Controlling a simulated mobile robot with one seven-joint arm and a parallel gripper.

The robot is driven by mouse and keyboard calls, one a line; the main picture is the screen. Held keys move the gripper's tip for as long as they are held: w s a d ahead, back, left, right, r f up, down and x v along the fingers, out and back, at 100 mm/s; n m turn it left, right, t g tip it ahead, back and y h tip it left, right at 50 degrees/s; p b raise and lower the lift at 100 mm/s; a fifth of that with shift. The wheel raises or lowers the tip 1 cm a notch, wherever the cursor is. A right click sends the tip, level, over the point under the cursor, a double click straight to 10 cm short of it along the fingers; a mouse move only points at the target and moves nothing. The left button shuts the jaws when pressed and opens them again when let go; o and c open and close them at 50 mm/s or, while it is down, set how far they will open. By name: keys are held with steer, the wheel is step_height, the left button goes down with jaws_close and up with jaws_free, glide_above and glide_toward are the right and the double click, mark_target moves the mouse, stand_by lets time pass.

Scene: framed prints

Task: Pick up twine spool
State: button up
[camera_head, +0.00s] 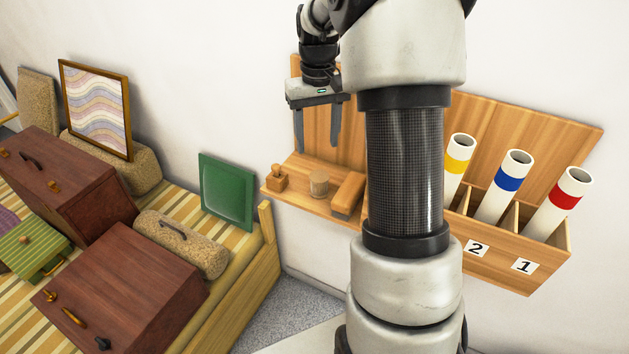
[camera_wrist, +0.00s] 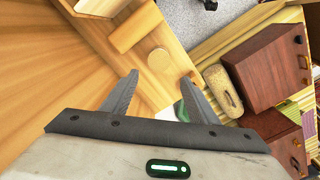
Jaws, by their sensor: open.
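The twine spool (camera_head: 319,184) looks like a small tan cylinder standing upright on the wooden wall shelf (camera_head: 296,200). It sits between a small knobbed wooden block and a longer wooden block. In the wrist view the spool (camera_wrist: 159,60) shows as a round tan top just beyond the fingertips, roughly centred between them. My gripper (camera_head: 317,147) points down above the spool, open and empty, with a gap between it and the spool. In the wrist view the gripper (camera_wrist: 160,76) has its two fingers apart with nothing between them.
The knobbed block (camera_head: 277,179) stands left of the spool, the long block (camera_head: 348,194) close on its right. The shelf's back panel (camera_head: 350,130) rises behind. Tubes (camera_head: 503,186) stand in numbered compartments at right. A bench at left holds brown cases (camera_head: 125,285) and a green panel (camera_head: 227,190).

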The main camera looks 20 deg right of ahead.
mark_target(320, 176)
step_height(320, 176, down, 7)
steer(key=shift+f+b, duration=0.2)
steer(key=shift+b, duration=0.2)
steer(key=shift+s+d+f+b, duration=0.1)
steer(key=shift+s+f+b, duration=0.1)
steer(key=shift+f, duration=1.15)
steer(key=shift+s+d+f+b, duration=0.1)
steer(key=shift+s+f+b, duration=0.1)
steer(key=shift+f, duration=1.15)
steer(key=c, duration=1)
